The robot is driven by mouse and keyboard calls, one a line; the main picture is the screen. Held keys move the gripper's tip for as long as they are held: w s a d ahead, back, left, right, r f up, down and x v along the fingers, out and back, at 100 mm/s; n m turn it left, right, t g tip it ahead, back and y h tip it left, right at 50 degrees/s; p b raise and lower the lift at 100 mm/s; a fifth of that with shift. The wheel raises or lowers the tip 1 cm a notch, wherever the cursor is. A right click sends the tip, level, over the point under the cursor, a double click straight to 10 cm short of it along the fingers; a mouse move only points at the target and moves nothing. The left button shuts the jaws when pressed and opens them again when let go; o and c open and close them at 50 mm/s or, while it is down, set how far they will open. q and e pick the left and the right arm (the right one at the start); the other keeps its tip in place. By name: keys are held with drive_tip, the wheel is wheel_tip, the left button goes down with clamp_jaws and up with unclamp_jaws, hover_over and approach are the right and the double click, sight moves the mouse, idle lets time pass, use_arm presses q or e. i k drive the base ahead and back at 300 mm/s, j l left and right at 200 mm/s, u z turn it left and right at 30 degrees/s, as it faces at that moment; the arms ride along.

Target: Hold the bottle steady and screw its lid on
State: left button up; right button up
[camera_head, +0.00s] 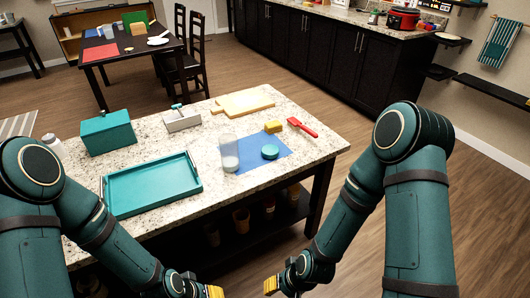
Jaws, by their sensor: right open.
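A clear bottle (228,152) with whitish contents low inside stands upright at the left side of a blue mat (262,166) on the counter. A round teal lid (270,152) lies on the mat to the right of the bottle, apart from it. My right gripper (274,284) is open, in front of the counter at the bottom of the view, well short of the bottle and lid. My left gripper (212,291) is at the bottom edge, also away from both; only its yellow tip area shows and its opening is unclear.
A teal tray (152,211) lies left of the mat. A yellow sponge (274,127) and a red-handled tool (301,127) lie behind the lid. A teal box (108,133), a grey-white container (182,120) and a wooden board (243,101) stand farther back.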

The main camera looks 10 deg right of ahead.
sight(229, 147)
drive_tip(key=l+u, duration=0.15)
drive_tip(key=u, duration=0.25)
drive_tip(key=i+l+u, duration=0.1)
drive_tip(key=u, duration=0.3)
drive_tip(key=l+u, duration=0.25)
drive_tip(key=u, duration=0.15)
drive_tip(key=k+l+u, duration=0.1)
drive_tip(key=l+u, duration=0.35)
drive_tip(key=l, duration=0.95)
drive_tip(key=k+l, duration=0.15)
drive_tip(key=l, duration=0.25)
drive_tip(key=l+u, duration=0.1)
drive_tip(key=l, duration=0.35)
